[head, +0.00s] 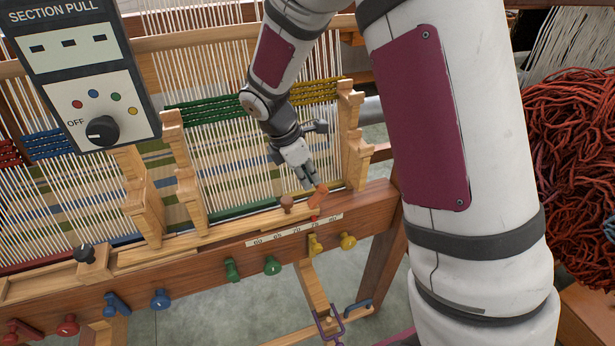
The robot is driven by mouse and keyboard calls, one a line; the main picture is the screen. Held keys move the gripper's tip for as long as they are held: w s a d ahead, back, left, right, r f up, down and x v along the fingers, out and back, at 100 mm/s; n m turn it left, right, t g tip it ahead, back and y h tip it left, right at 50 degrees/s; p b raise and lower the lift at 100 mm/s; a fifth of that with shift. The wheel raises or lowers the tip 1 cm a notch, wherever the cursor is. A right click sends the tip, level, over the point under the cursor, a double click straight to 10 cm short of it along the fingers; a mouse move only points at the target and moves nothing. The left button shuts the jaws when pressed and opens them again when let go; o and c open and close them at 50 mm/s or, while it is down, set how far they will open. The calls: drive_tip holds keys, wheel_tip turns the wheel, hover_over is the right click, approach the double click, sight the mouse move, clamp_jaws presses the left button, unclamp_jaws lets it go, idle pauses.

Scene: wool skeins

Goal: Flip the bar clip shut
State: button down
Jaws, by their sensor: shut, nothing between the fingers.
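A small orange piece (317,196), which looks like the bar clip, sits on the loom's front wooden bar (225,232) near its right end. It looks tilted up from the bar, but its exact angle is hard to tell. My gripper (308,184) is shut and empty, pointing down just above and behind the orange piece. Its fingertips are very close to it; I cannot tell whether they touch. A small red bit shows just below the orange piece, at the bar's front edge.
A numbered scale strip (295,230) and coloured pegs line the front beam. Wooden uprights (354,140) flank the warp threads. A control panel (85,70) hangs at upper left; red wool (570,170) lies at right.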

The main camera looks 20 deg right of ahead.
sight(321, 184)
drive_tip(key=shift+s+d+r+y+p, duration=0.1)
drive_tip(key=shift+s+d+y+p, duration=0.05)
drive_tip(key=shift+d+y+p, duration=1)
drive_tip(key=shift+d+f+y+p, duration=0.2)
drive_tip(key=shift+d+y+p, duration=0.2)
drive_tip(key=shift+y+p, duration=0.35)
drive_tip(key=shift+d+f+y+p, duration=0.15)
drive_tip(key=shift+d+y+p, duration=0.3)
drive_tip(key=shift+y, duration=0.35)
drive_tip(key=shift+a, duration=0.2)
drive_tip(key=shift+a+f, duration=0.25)
drive_tip(key=shift+a, duration=0.45)
drive_tip(key=r, duration=0.7)
drive_tip(key=shift+d+r, duration=0.25)
drive_tip(key=shift+d, duration=0.1)
